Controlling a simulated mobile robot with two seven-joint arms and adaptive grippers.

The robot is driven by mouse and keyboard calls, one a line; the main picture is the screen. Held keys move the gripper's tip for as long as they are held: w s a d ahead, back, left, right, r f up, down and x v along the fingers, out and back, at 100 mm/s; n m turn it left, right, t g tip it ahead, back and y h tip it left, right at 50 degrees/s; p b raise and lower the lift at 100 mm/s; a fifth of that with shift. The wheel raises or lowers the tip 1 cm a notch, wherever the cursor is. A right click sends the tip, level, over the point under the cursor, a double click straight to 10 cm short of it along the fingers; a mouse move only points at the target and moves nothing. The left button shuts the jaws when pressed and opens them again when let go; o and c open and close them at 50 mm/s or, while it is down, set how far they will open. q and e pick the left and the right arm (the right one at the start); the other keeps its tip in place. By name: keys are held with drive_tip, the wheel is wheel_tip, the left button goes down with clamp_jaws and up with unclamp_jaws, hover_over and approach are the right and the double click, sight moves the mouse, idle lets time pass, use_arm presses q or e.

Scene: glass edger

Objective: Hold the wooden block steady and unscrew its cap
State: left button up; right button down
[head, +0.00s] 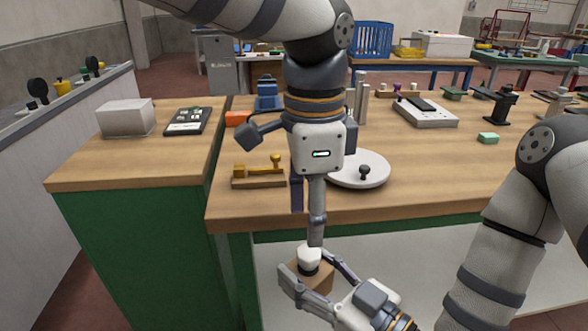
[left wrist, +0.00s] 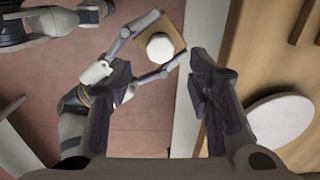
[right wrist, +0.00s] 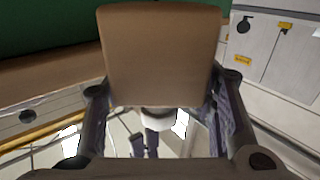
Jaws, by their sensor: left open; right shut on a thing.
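The wooden block (head: 318,280) is a light brown cube with a white round cap (head: 308,256) on top and a dark ring below it. My right gripper (head: 308,272) is shut on the block's sides and holds it in the air before the bench's front edge. The block (right wrist: 163,50) fills the upper middle of the right wrist view, with the cap (right wrist: 158,113) partly showing beyond it. My left gripper (head: 307,228) is open, pointing down just above the cap. In the left wrist view the cap (left wrist: 160,46) lies ahead between the open fingers, apart from them.
The wooden bench top (head: 270,208) lies behind the grippers. A round grey plate (head: 345,180) with a dark knob and a brass-coloured fixture (head: 258,180) stand near its front edge. A grey box (head: 127,118) is at left. The space around the block is open.

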sight(309, 252)
use_arm(q)
wheel_tip(309, 252, down, 8)
drive_tip(key=shift+r, duration=0.1)
clamp_jaws()
drive_tip(key=n, duration=0.9)
drive_tip(key=shift+n, duration=0.3)
drive_tip(key=shift+o, duration=0.3)
unclamp_jaws()
drive_tip(key=shift+r, duration=0.1)
